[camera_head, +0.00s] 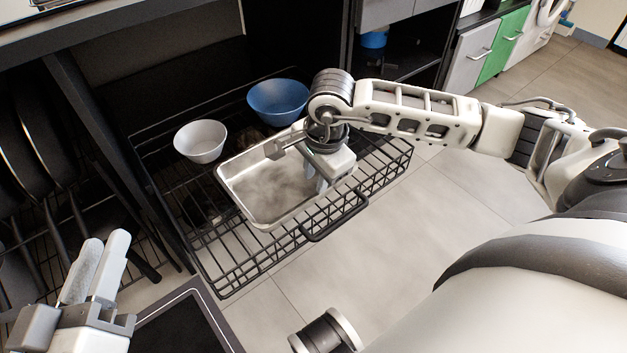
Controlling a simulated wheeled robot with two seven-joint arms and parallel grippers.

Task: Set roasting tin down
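The roasting tin (240,180) is a shallow silver rectangular tin. It sits at the pulled-out black wire basket (225,262), level or nearly so; whether its base touches the wires is hidden. My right gripper (316,183) points down at the tin's right end, fingers at or just inside the right wall. The wrist and gripper body hide part of that rim, so I cannot tell whether the fingers grip it. My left gripper (98,262) is low at the left, away from the tin, with nothing visible in it. Its fingers overlap in this view.
A white bowl (200,142) stands in the basket left of the tin, and a blue bowl (278,100) behind it. Dark pans (38,130) stand in a rack at the left. The basket's front handle (335,222) sticks out over clear floor. A worktop edge overhangs the upper left.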

